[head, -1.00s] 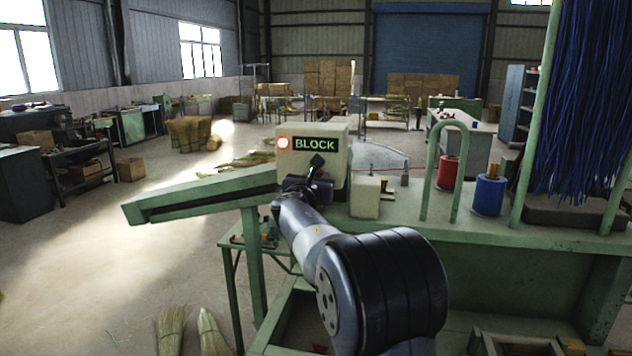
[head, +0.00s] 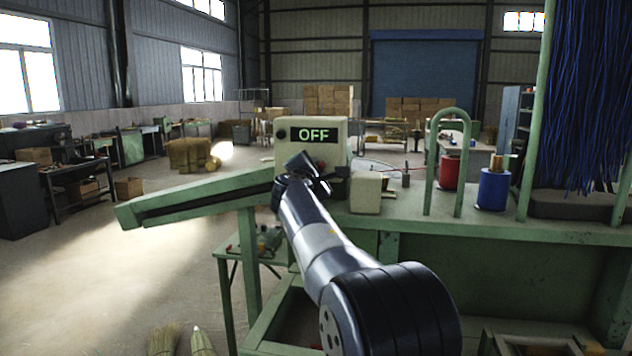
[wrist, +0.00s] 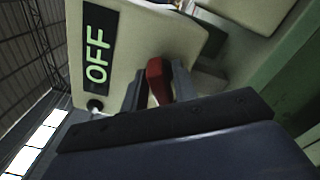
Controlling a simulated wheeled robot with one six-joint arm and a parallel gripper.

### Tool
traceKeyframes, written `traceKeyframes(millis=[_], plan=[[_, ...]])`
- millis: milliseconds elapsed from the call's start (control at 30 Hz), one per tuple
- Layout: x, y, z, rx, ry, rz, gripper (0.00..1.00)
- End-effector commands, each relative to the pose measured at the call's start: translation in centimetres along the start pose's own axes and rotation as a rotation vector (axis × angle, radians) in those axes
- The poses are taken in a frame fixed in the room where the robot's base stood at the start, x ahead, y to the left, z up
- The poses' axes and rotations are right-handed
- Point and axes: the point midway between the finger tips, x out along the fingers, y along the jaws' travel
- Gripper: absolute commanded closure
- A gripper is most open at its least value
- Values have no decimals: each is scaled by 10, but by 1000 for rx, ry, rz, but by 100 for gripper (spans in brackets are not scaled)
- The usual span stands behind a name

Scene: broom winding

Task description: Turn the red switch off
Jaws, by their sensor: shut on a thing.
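The cream control box (head: 340,138) stands on the green machine in the head view. Its display (head: 314,135) reads OFF in green letters, and the round lamp (head: 281,134) to its left is dark. The display (wrist: 98,58) also reads OFF in the wrist view, where the picture is turned sideways. The red switch (wrist: 157,80) is on the box face, between the fingers of my gripper (wrist: 160,90). My gripper (head: 322,176) is shut on it. In the head view my wrist and gripper hide most of the switch.
A green arm-like rail (head: 190,198) extends left from the machine. A small cream block (head: 366,192) sits right of the box. Red (head: 449,172) and blue (head: 494,190) spools and a green hoop (head: 433,160) stand farther right. Blue bristles (head: 595,90) hang at the right.

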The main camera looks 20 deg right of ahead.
Motion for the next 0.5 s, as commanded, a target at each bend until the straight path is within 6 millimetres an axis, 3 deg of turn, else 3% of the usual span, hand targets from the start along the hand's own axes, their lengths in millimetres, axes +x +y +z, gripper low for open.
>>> traceKeyframes(millis=[500], plan=[[0, -6, -3, 447, 0, -2, 96]])
